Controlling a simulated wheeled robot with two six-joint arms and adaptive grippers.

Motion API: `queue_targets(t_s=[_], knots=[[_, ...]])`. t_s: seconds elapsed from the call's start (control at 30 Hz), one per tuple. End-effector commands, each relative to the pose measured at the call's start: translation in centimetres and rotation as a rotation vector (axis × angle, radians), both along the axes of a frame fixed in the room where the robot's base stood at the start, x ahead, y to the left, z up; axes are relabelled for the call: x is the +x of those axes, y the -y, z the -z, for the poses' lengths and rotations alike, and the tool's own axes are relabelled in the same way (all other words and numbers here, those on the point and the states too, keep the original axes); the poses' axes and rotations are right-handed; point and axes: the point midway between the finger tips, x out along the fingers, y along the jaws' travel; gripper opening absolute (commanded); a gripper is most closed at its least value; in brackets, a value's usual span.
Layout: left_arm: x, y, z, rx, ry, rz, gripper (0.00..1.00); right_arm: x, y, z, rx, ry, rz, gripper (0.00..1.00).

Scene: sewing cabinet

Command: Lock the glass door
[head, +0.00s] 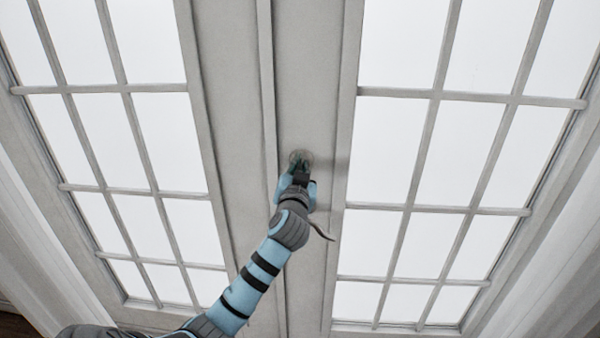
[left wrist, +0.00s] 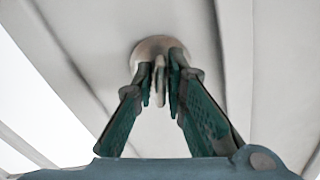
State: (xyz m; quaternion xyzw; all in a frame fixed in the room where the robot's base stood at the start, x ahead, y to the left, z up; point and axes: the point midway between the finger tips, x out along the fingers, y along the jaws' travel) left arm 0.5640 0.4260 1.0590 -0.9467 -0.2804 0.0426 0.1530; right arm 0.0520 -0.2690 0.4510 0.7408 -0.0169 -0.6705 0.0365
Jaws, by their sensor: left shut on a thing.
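The glass door (head: 230,100) is a pair of pale grey leaves with many panes, and the leaves meet at a seam in the middle. A round metal lock plate (left wrist: 160,45) sits on the right leaf beside the seam. A small upright thumb-turn (left wrist: 159,75) stands out from it. My left gripper (head: 300,165) is at the plate, and its two green fingers (left wrist: 160,85) are on either side of the turn, shut on it. The gripper hides most of the plate in the head view. A curved dark handle (head: 322,232) shows just below the gripper, partly behind my arm. My right gripper is not in view.
Bright glass panes (head: 440,130) with grey bars flank the middle stiles. Pale curtain or frame folds (head: 560,270) run along the right side. Dark floor shows at the lower left corner. The door face around the lock is clear.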

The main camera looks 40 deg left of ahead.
Motion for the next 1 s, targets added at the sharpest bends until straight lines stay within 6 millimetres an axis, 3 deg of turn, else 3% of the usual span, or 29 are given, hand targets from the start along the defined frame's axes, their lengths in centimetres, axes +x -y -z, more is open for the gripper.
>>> queue_targets(t_s=[0.43, 1.0], knots=[[0.0, 0.0, 0.2, -0.235, 0.15, 0.0, 0.0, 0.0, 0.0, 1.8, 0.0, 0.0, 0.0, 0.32], [0.0, 0.0, 0.1, -0.282, 0.179, -0.001, 0.0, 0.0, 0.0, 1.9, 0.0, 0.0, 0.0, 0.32]])
